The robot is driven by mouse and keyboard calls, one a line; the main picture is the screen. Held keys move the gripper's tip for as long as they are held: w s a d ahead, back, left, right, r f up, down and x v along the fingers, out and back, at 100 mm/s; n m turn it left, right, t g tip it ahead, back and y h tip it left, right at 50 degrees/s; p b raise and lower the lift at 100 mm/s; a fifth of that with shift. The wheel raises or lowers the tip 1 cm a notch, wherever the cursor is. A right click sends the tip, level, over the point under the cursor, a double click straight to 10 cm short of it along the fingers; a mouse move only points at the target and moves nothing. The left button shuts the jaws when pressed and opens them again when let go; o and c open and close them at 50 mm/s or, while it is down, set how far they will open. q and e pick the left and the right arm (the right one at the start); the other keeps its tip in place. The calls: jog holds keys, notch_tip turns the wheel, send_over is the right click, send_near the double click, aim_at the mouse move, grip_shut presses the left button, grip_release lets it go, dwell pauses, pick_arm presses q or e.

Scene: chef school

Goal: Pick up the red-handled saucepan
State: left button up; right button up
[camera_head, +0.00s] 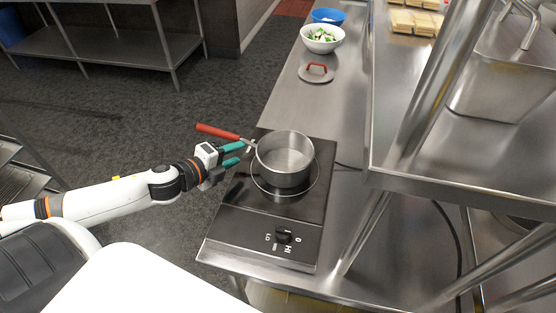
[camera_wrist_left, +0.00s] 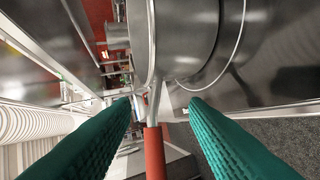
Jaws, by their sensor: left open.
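The steel saucepan (camera_head: 284,157) stands upright on the black hot plate, and its red handle (camera_head: 218,132) points to the left, out past the counter edge. My left gripper (camera_head: 238,154) is open beside the pan, just below the handle in the head view. In the left wrist view the red handle (camera_wrist_left: 155,152) lies in the gap between the two green fingers of my left gripper (camera_wrist_left: 160,105), and the pan body (camera_wrist_left: 185,40) is beyond the fingertips. My right gripper is not in view.
The hot plate (camera_head: 232,226) has a dial at its front. A lid with a red grip (camera_head: 316,73), a white bowl of food (camera_head: 322,39) and a blue bowl (camera_head: 328,16) stand farther back. A steel shelf (camera_head: 460,180) with posts stands close on the right.

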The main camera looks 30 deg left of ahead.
aim_at(253, 145)
pick_arm(q)
jog(key=shift+w+d, duration=0.1)
jog(key=shift+w, duration=0.15)
jog(key=p+x, duration=0.2)
jog(key=x, duration=0.1)
jog(key=shift+w+d+r, duration=0.2)
jog(key=shift+w+r, duration=0.1)
jog(key=shift+w, duration=0.05)
jog(key=shift+w+d+f, duration=0.2)
jog(key=shift+w+f, duration=0.1)
jog(key=shift+w, duration=0.25)
grip_shut()
dwell(0.7)
